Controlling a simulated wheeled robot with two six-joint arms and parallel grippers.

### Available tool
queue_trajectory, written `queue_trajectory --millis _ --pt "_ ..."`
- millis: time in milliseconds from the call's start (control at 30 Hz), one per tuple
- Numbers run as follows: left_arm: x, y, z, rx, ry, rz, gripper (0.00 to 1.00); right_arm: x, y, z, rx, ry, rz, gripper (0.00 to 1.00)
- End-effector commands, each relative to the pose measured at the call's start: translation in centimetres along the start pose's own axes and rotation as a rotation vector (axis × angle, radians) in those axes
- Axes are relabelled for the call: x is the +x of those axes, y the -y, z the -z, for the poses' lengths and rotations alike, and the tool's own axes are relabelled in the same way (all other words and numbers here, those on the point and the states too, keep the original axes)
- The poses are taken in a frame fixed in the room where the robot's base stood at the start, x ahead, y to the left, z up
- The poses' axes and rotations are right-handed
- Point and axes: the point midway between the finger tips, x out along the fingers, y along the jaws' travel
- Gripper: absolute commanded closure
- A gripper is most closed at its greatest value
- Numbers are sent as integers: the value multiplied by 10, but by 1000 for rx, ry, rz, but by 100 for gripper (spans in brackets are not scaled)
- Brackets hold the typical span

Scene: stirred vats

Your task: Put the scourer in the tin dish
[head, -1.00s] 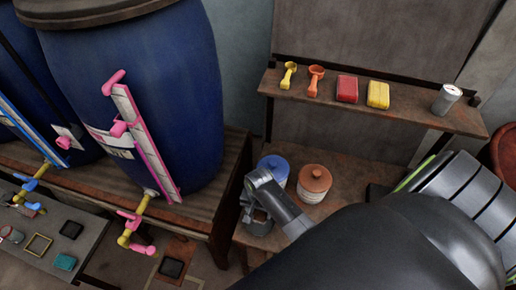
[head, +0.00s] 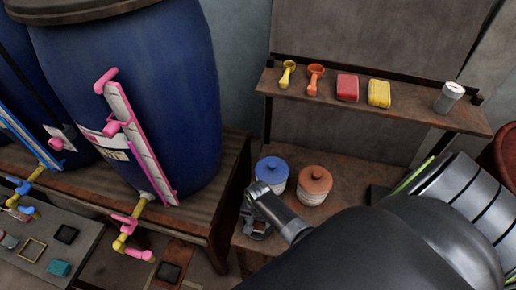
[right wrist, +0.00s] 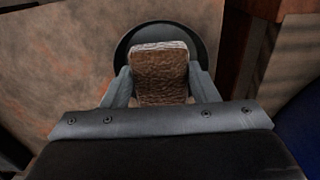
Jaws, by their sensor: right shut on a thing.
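In the right wrist view my right gripper (right wrist: 161,82) is shut on the scourer (right wrist: 160,72), a brown rough pad with a pale layer along its far edge. The tin dish (right wrist: 166,27) is a dark round dish whose rim shows behind and around the scourer. The scourer is over or inside the dish; I cannot tell whether it touches the bottom. In the head view my right gripper (head: 256,222) points down at the left end of the low table, and the scourer is not clear there. My left gripper is not in view.
A blue-lidded jar (head: 272,174) and an orange-lidded jar (head: 314,185) stand close to the right gripper. A shelf (head: 420,117) above holds scoops, red and yellow blocks and a can (head: 448,97). A big blue vat (head: 170,90) stands left.

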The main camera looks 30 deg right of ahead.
Motion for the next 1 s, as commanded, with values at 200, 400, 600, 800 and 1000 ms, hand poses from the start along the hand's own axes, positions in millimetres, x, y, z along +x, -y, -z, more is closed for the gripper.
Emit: queue_trajectory --millis 200,400,600,800,1000 --pt "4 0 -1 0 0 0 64 4 0 0 0 0 0 68" --pt "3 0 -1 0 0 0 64 3 0 0 0 0 0 44" --pt "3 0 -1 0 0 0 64 3 0 0 0 0 0 21" --pt "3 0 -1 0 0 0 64 3 0 0 0 0 0 21" --pt "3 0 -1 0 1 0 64 3 0 0 0 0 0 21"
